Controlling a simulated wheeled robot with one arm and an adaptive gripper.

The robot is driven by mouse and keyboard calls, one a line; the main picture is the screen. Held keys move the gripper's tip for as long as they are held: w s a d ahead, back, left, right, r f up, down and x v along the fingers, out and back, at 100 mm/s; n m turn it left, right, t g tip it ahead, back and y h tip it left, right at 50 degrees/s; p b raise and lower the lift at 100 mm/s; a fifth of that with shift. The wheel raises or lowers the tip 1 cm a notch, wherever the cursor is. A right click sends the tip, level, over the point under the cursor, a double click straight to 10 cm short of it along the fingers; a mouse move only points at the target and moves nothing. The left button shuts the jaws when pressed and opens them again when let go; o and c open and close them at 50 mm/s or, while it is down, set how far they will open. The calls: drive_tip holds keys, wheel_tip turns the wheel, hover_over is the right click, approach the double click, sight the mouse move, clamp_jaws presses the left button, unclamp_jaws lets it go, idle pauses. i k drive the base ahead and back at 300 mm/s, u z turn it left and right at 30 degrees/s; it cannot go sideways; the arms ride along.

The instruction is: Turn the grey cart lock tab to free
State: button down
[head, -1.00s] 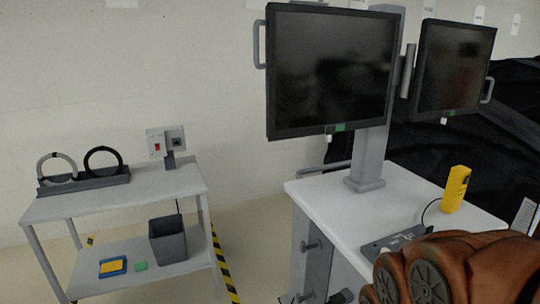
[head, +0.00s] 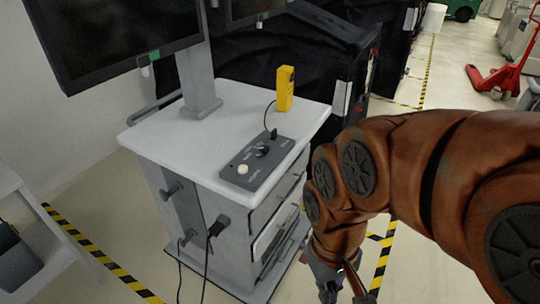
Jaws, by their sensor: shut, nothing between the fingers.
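The grey cart (head: 160,146) stands left of centre in the head view, with a pale top and drawers on its right side. A dark grey panel (head: 233,176) on its top carries a pale round button (head: 242,169) and a small dark knob (head: 262,151). Its lettering is too small to read. I cannot tell which part is the lock tab. My gripper (head: 343,292) is low at the bottom edge, right of the cart and apart from the panel. It is shut and empty, partly cut off by the frame.
A yellow handheld device (head: 285,88) stands on the cart top, joined by a cable. A monitor (head: 105,35) rises above the cart. Black covered carts (head: 335,55) stand behind. A red pallet jack (head: 495,75) is far right. Striped floor tape (head: 85,245) marks clear floor.

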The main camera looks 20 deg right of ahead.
sight(273, 137)
drive_tip(key=u, duration=0.6)
drive_tip(key=i, duration=0.65)
drive_tip(key=u, duration=0.3)
